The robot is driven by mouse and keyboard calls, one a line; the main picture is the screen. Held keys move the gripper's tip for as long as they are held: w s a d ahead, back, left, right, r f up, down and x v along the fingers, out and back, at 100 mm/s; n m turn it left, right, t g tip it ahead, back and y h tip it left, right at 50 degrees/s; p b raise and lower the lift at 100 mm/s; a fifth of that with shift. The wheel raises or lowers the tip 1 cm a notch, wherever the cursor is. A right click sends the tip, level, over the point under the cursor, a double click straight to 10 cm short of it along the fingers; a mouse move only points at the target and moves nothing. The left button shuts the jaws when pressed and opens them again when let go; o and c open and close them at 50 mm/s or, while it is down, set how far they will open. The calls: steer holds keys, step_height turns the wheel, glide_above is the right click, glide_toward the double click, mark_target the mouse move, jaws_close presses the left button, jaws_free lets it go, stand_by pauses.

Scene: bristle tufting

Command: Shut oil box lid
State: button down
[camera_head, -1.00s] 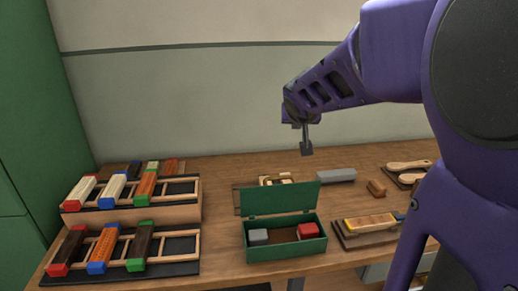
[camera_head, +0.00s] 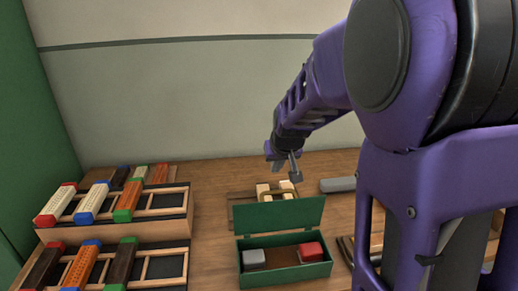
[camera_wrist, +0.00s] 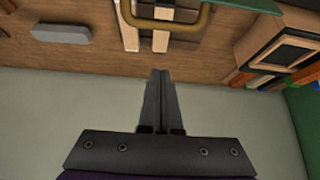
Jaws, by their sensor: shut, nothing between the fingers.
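The green oil box (camera_head: 285,272) stands near the front of the bench, with a grey block (camera_head: 254,258) and a red block (camera_head: 309,252) inside. Its green lid (camera_head: 281,215) is open and stands up along the box's back edge. My gripper (camera_head: 294,172) is above and behind the lid, apart from it. In the wrist view, my gripper's fingers (camera_wrist: 163,75) are together and empty. A green edge, which looks like part of the lid, shows at the top of the wrist view (camera_wrist: 250,5).
Racks with coloured-ended brushes (camera_head: 90,217) stand on the left. A tan-handled piece with pale blocks (camera_head: 273,189) lies just behind the lid. A grey bar (camera_head: 338,185) lies to its right. My arm hides the bench's right side.

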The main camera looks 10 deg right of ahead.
mark_target(278, 211)
steer(key=f, duration=0.1)
steer(key=s+f, duration=0.1)
steer(key=f, duration=0.2)
steer(key=shift+s+f, duration=0.25)
steer(key=shift+f, duration=0.05)
steer(key=shift+s, duration=0.1)
stand_by(0.4)
steer(key=shift+s+r+t+b, duration=0.15)
steer(key=shift+s+t+b, duration=0.15)
